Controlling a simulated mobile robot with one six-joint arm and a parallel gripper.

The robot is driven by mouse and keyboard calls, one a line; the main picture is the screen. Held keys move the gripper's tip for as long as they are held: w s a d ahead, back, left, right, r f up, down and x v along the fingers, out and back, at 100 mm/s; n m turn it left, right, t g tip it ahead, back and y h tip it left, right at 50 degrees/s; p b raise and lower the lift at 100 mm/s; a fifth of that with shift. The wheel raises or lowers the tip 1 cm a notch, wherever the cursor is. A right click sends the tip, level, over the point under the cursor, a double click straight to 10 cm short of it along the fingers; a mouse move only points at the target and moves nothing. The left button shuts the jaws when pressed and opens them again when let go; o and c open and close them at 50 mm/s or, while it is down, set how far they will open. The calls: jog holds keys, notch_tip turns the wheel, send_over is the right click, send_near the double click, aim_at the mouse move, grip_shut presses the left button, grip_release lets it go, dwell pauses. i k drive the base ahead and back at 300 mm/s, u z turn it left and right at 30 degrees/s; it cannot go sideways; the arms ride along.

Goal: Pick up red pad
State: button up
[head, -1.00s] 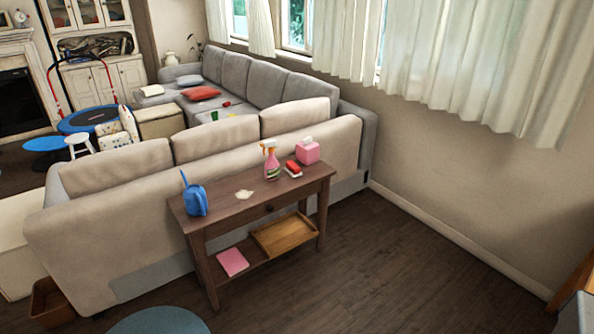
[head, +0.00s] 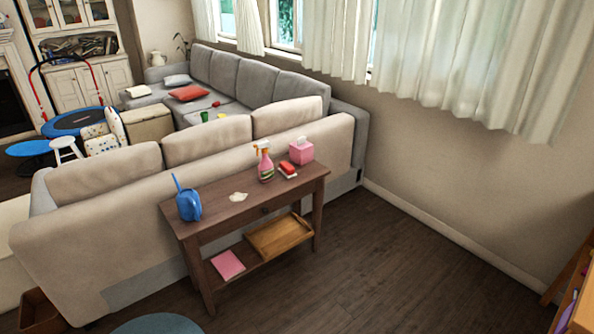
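A small red pad (head: 287,167) with a pale underside lies on the top of a brown wooden console table (head: 222,210), near its right end. It sits between a pink and white spray bottle (head: 265,165) on its left and a pink tissue box (head: 301,151) on its right. My gripper is not in view.
A blue watering can (head: 188,203) and a white crumpled cloth (head: 239,197) are on the table's left part. The lower shelf holds a pink item (head: 228,264) and a wooden tray (head: 280,237). A sofa (head: 110,210) stands behind the table. The floor (head: 380,265) in front and right is clear.

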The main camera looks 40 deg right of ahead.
aim_at(287, 170)
jog(key=u, duration=0.05)
jog(key=i, duration=1)
jog(key=z, duration=0.05)
